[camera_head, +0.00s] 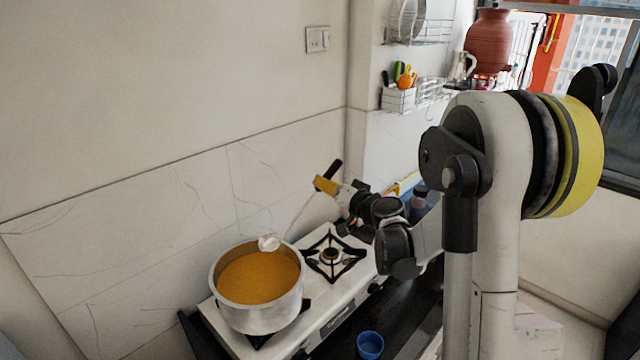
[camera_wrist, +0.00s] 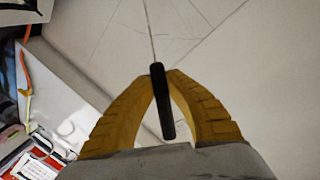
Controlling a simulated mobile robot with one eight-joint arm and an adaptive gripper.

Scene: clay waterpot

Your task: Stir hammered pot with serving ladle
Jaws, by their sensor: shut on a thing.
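The hammered pot (camera_head: 228,315) is a silver metal pot with orange-yellow contents, standing on the left burner of a white stove. The serving ladle (camera_head: 269,243) has a pale metal bowl, seen at the pot's back right rim, above or just at the contents; I cannot tell whether it touches them. Its thin shaft rises to the right to a black handle. My gripper (camera_head: 326,185) is right of and above the pot. In the wrist view my yellow fingers (camera_wrist: 165,75) are shut on the black ladle handle (camera_wrist: 167,118). The ladle bowl is out of the wrist view.
The stove (camera_head: 322,310) has a bare right burner (camera_head: 331,254). A blue cup (camera_head: 370,345) stands on the dark counter in front. The tiled wall (camera_head: 130,230) rises close behind the pot. A utensil basket (camera_head: 398,98) and a clay waterpot (camera_head: 489,45) are at the back right.

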